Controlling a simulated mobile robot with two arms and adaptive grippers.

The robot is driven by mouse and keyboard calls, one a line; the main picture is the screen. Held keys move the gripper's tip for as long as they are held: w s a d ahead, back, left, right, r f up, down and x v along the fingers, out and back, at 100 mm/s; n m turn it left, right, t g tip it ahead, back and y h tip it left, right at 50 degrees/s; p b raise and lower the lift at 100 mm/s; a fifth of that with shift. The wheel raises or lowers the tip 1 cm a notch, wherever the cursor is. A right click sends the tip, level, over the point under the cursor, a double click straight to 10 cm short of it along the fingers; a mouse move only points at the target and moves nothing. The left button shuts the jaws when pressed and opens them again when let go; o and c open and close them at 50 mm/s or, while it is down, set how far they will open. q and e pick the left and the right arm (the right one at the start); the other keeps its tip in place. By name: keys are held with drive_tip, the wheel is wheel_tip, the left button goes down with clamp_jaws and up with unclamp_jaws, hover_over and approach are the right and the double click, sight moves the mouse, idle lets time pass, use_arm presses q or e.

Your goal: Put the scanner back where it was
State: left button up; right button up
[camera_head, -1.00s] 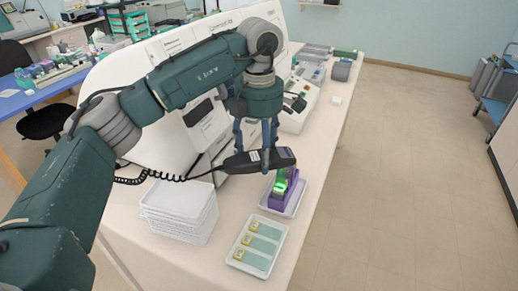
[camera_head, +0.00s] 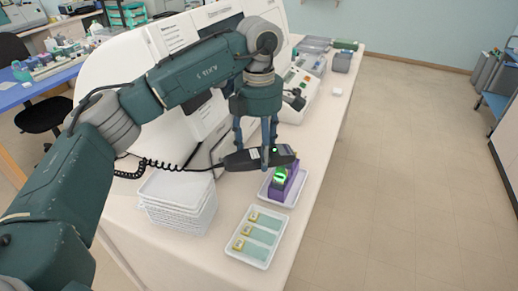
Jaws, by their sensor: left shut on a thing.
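The black hand scanner (camera_head: 238,161) is held level in the air by my left gripper (camera_head: 258,155), which is shut around its body. A coiled black cord (camera_head: 165,164) runs from its left end toward the large white machine (camera_head: 165,65). The scanner's right end is close to a purple rack (camera_head: 287,187) in a white tray (camera_head: 268,196), and a green glow (camera_head: 281,175) shows on the rack's contents. My right gripper is not in view.
A stack of white trays (camera_head: 177,215) stands left on the table. A white tray with several yellow-labelled slides (camera_head: 233,254) lies near the front edge. An instrument with buttons (camera_head: 312,62) stands further back.

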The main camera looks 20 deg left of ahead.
use_arm(q)
drive_tip(key=shift+r+p, duration=0.65)
drive_tip(key=shift+r, duration=0.65)
drive_tip(key=shift+f, duration=0.15)
